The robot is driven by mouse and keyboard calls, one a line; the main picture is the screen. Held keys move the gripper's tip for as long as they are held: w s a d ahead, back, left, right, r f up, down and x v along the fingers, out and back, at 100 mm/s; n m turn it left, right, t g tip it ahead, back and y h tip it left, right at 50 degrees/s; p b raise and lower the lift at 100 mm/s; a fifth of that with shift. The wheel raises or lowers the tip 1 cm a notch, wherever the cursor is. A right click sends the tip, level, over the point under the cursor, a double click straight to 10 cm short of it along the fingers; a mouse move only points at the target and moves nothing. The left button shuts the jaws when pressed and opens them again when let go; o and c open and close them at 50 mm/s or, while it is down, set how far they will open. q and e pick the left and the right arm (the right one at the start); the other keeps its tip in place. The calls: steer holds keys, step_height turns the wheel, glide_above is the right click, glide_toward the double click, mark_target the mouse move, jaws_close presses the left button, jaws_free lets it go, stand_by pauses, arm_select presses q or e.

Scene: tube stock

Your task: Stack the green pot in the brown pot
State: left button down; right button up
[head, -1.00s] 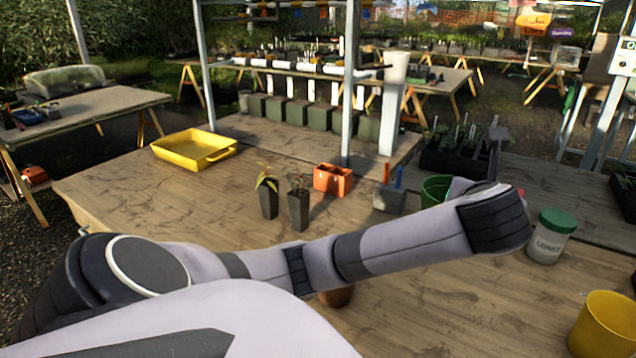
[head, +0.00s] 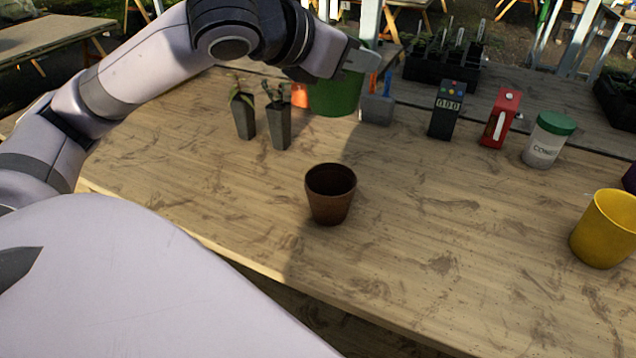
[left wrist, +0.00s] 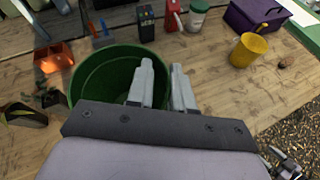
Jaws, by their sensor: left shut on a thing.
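The green pot (head: 336,94) is held up in the air by my left gripper (head: 352,62), above the back part of the table in the head view. In the left wrist view the green pot (left wrist: 100,75) is seen from above, and the fingers (left wrist: 160,88) are shut on its wall, one inside and one outside. The brown pot (head: 330,194) stands upright and empty-looking on the table, nearer to me and below the green pot. It does not show in the left wrist view.
Two dark potted seedlings (head: 279,122) stand left of the brown pot. A grey caddy (head: 376,108), a black counter (head: 445,110), a red box (head: 499,118) and a green-lidded tub (head: 549,139) stand at the back. A yellow pot (head: 604,229) stands right. Table around the brown pot is clear.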

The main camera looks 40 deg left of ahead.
arm_select(q)
steer(key=shift+f+b, duration=3.65)
steer(key=shift+f, duration=6.2)
arm_select(e)
steer(key=shift+w+a+f, duration=0.15)
steer(key=shift+a+f, duration=0.05)
steer(key=shift+f, duration=0.65)
steer(key=shift+w+a+f, duration=0.15)
steer(key=shift+f, duration=0.7)
steer(key=shift+w+a+f, duration=0.15)
steer(key=shift+a+f, duration=0.05)
steer(key=shift+f, duration=0.65)
arm_select(q)
steer(key=shift+f, duration=0.1)
steer(key=shift+f, duration=0.15)
steer(key=c, duration=1)
jaws_free()
arm_select(e)
steer(key=shift+a, duration=0.1)
